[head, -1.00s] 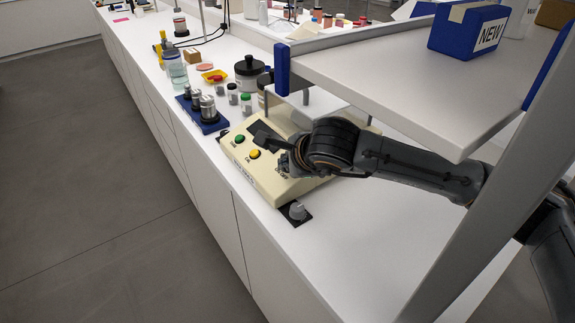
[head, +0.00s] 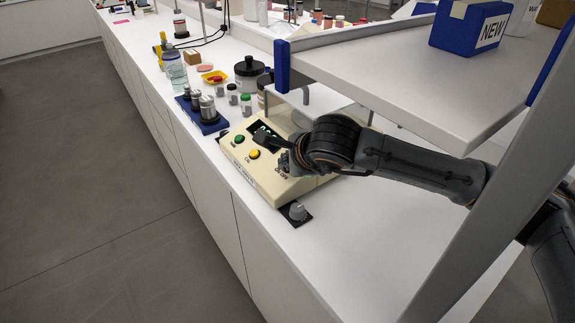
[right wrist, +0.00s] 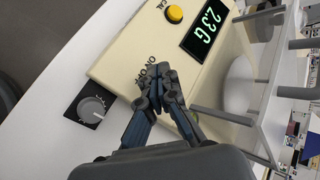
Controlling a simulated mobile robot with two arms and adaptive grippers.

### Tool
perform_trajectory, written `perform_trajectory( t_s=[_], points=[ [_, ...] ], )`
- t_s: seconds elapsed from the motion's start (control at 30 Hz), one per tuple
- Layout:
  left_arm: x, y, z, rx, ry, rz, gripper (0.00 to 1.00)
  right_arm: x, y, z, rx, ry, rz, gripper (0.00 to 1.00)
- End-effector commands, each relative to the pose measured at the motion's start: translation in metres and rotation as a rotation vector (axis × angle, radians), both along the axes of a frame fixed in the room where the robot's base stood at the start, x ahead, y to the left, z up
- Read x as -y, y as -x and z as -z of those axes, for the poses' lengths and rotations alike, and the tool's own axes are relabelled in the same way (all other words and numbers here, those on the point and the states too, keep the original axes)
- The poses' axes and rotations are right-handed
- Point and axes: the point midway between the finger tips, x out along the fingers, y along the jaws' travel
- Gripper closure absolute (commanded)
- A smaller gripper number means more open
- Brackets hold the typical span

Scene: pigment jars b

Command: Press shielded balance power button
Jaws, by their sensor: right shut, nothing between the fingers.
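The balance (head: 240,167) is a cream box with a sloped front panel on the white bench. The panel has a green button (head: 239,139), a yellow CAL button (head: 253,154) and a dark display (head: 263,128). In the right wrist view the display (right wrist: 205,30) is lit with green digits, beside the yellow button (right wrist: 174,14). My right gripper (head: 285,161) is shut and empty over the panel, by the ON/OFF label (right wrist: 150,70). The fingertips (right wrist: 152,82) hide the power button; I cannot tell whether they touch it. My left gripper is not in view.
A grey knob (head: 298,211) on a black plate stands at the balance's near corner. A blue block of metal weights (head: 207,112) and several jars lie beyond. A raised shelf (head: 420,85) with a blue NEW box (head: 468,28) overhangs my right arm. The near bench is clear.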

Motion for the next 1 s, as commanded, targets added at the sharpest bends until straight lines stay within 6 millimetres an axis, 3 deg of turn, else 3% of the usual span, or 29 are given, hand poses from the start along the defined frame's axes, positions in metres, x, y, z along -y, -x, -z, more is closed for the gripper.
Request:
perform_trajectory(
  t_s=[0.53, 1.0],
  points=[
    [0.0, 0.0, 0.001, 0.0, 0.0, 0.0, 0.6, -0.004, 0.002, -0.011, 0.001, -0.001, -0.002, 1.0],
    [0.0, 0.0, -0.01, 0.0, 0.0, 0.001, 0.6, -0.017, 0.011, -0.054, 0.002, -0.001, -0.002, 1.0]
  ],
)
